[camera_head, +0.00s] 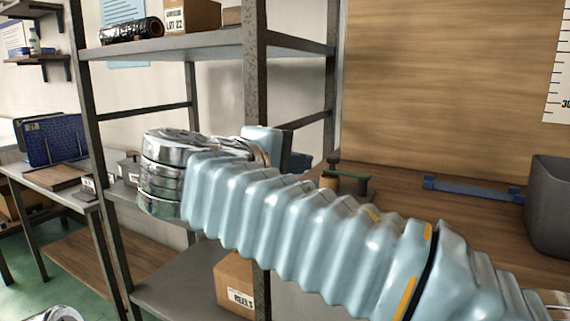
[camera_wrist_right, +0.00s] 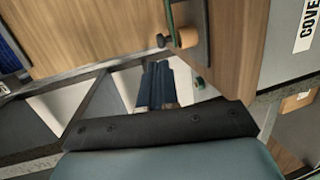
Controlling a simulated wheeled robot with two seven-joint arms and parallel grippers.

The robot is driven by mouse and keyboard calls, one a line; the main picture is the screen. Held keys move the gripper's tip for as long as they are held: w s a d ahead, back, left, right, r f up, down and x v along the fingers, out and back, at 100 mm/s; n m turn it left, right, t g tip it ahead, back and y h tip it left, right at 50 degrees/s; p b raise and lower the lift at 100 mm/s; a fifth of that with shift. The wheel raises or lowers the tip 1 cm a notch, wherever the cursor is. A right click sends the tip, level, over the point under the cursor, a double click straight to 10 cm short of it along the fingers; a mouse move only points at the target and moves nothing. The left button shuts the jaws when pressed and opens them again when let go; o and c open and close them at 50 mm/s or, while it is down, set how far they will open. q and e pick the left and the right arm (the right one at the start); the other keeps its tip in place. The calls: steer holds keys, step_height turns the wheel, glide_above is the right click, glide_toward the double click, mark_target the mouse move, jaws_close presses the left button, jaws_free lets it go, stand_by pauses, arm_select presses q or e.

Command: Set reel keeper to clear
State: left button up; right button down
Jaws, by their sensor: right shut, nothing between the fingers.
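A dark fixture with a tan, wood-coloured knob (camera_wrist_right: 187,38) shows at the top of the right wrist view; it appears to be the reel keeper. In the head view, a green bracket with a brown cylinder (camera_head: 346,184) on the wooden bench seems to be the same fixture. No marking for clear is readable. My right gripper (camera_head: 298,160) is just left of it in the head view, partly hidden behind my arm. In the wrist view its dark blue fingers (camera_wrist_right: 158,72) are together and empty, apart from the knob.
A dark metal shelf rack (camera_head: 255,75) stands close to my right arm. A box marked REELS (camera_head: 235,285) is on its lower shelf. A blue bar (camera_head: 472,190) lies on the bench, and a grey bin (camera_head: 550,205) stands at the right. The bench between them is clear.

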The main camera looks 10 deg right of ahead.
mark_target(330, 159)
steer(key=x, duration=0.8)
steer(key=shift+w, duration=0.1)
